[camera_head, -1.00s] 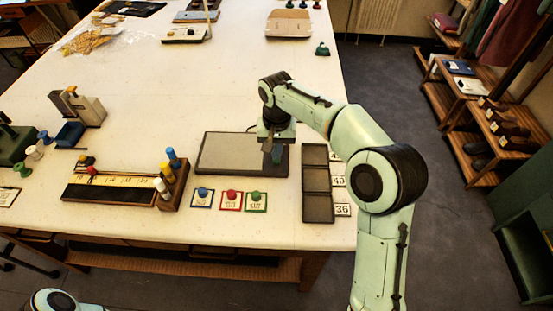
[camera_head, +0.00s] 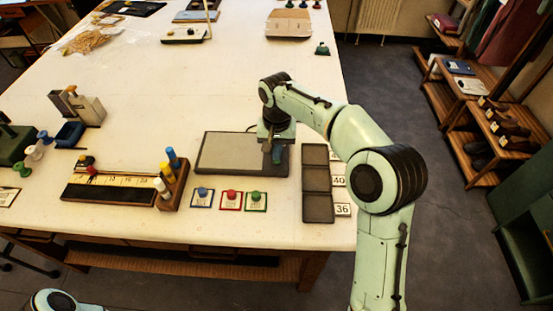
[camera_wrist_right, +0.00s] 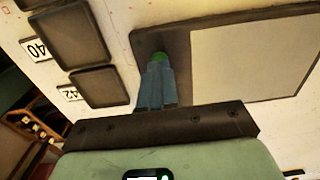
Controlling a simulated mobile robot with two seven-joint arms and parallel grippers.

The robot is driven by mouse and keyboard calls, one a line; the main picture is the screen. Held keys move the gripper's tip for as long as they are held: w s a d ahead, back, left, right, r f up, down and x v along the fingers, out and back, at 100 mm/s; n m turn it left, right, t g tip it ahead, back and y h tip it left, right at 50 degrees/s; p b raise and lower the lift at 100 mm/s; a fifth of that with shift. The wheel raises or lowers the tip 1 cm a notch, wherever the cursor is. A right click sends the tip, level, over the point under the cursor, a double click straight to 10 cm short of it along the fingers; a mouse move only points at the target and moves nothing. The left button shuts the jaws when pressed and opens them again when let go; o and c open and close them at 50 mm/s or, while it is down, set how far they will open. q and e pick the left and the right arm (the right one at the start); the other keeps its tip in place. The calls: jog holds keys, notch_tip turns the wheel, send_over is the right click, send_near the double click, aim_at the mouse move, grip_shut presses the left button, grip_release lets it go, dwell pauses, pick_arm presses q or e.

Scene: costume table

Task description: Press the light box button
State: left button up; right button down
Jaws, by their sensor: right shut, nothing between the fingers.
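The light box (camera_head: 228,154) is a flat dark-framed box with a pale grey panel, lying near the front of the table. It also shows in the right wrist view (camera_wrist_right: 245,62). Its green button (camera_wrist_right: 158,57) sits on the dark strip beside the panel, partly hidden by my fingers. My right gripper (camera_head: 271,150) is shut and empty, pointing down over that strip at the box's right end. In the right wrist view its fingertips (camera_wrist_right: 158,68) overlap the button; I cannot tell whether they press it. My left gripper is out of view.
Blue (camera_head: 202,197), red (camera_head: 231,200) and green (camera_head: 256,201) cards with knobs lie in front of the box. Dark trays (camera_head: 317,180) stand to its right. The table behind is mostly clear.

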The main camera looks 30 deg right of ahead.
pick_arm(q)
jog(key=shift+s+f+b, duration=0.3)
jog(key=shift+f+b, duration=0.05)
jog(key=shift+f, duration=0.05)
pick_arm(e)
jog(key=shift+f, duration=0.85)
jog(key=shift+r, duration=0.1)
jog(key=shift+r+p, duration=1.3)
jog(key=shift+r, duration=0.7)
jog(key=shift+r+p, duration=0.8)
jog(key=shift+r, duration=0.65)
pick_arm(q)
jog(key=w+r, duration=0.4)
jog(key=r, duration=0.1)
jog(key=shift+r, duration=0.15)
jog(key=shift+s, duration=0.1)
